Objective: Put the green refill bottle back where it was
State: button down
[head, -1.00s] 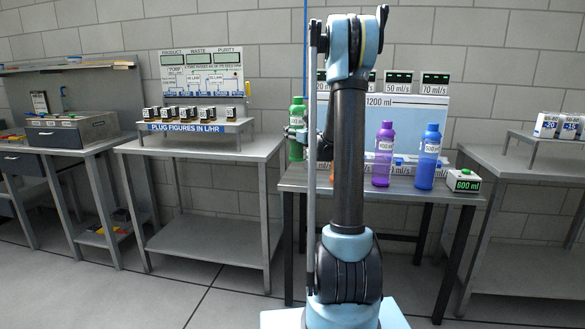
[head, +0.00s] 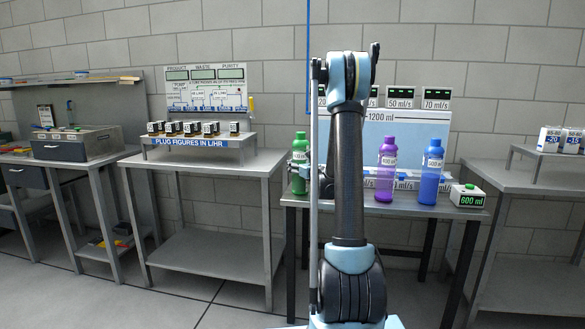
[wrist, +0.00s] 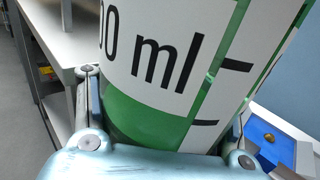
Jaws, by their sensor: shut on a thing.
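The green refill bottle (head: 299,168) is upright at the left end of the middle table (head: 405,207), left of my arm. I cannot tell whether its base touches the table top. My gripper (head: 308,172) is shut on it, mostly hidden behind my arm in the head view. In the wrist view the green bottle (wrist: 165,110), with a white label reading "0 ml" in part, fills the space between my gripper's fingers (wrist: 165,125).
A purple bottle (head: 386,170) and a blue bottle (head: 430,173) stand right of my arm. A green-topped "600 ml" box (head: 468,196) sits at the table's right end. A table with a small-display rack (head: 195,142) stands left, with a gap between.

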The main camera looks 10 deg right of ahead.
jog(key=shift+c, duration=1.9)
grip_release()
jog(key=v, duration=1.2)
jog(key=s+a+f+n+g, duration=0.1)
jog(key=s+a+n+g, duration=0.35)
jog(key=s+n, duration=0.55)
jog(key=s+a+f+n+g, duration=0.2)
jog(key=s+a+n+g, duration=0.35)
jog(key=s, duration=0.65)
jog(key=s+d+f+n+g+h, duration=0.1)
jog(key=s+d+f+n+h, duration=0.1)
jog(key=s+n, duration=0.3)
jog(key=s+d+f+n+g+h, duration=0.1)
jog(key=s+d+f+n+h, duration=0.2)
jog(key=s, duration=0.8)
jog(key=s+d+f+n+g+h, duration=0.1)
jog(key=s+d+f+n+h, duration=0.1)
jog(key=s+n, duration=0.5)
notch_tip(320, 180, down, 3)
jog(key=shift+s+d+r+g+h, duration=0.2)
jog(key=shift+s+g+h, duration=0.3)
jog(key=shift+s, duration=0.45)
